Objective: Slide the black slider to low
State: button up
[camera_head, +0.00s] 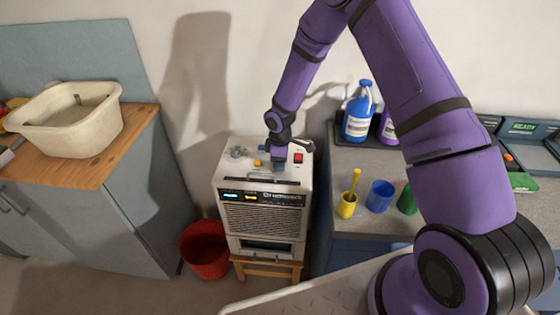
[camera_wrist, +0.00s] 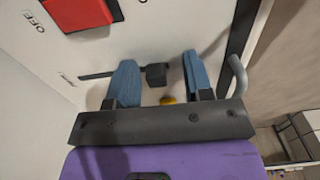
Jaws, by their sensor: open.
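The black slider (camera_wrist: 157,74) is a small dark block on the white top of the machine (camera_head: 262,216). In the wrist view it sits between the two blue fingertips of my gripper (camera_wrist: 158,72), and a thin dark slot (camera_wrist: 100,73) runs left from it. My gripper is open, with gaps between the slider and both fingers. A small label (camera_wrist: 67,79) by the slot's left end is too small to read. In the head view my gripper (camera_head: 277,163) is over the machine's top and hides the slider.
A red switch (camera_wrist: 82,13) with an OFF label is at the wrist view's upper left. A yellow knob (camera_wrist: 168,100) lies near my fingers. A grey handle (camera_wrist: 237,76) rises at right. In the head view, a red bucket (camera_head: 205,250) stands beside the machine and cups (camera_head: 380,196) on the right counter.

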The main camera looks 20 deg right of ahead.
jog(key=shift+r, duration=0.1)
notch_tip(320, 180, up, 11)
jog(key=shift+f, duration=0.2)
dwell(0.5)
jog(key=s+d+r+m+t, duration=0.15)
jog(key=s+r, duration=0.25)
jog(key=r, duration=0.5)
jog(key=s+d+r+m+h, duration=0.1)
jog(key=s+d+r+m, duration=0.25)
jog(key=r, duration=0.55)
jog(key=s+d+r+m+t, duration=0.1)
jog(key=s+d+r+m, duration=0.1)
jog(key=s+r, duration=0.5)
jog(key=s+d+r+m+t, duration=0.1)
jog(key=s+r+m, duration=0.1)
jog(key=s, duration=0.5)
jog(key=s+r+m, duration=0.2)
jog(key=s+r, duration=0.3)
jog(key=s, duration=0.2)
jog(key=s+d+r+m+t+y, duration=0.1)
jog(key=s+r+m, duration=0.1)
jog(key=s+r, duration=0.2)
jog(key=s, duration=0.2)
jog(key=shift+s+d+m+t, duration=0.3)
jog(key=shift+s+d+t, duration=0.05)
jog(key=shift+s, duration=0.05)
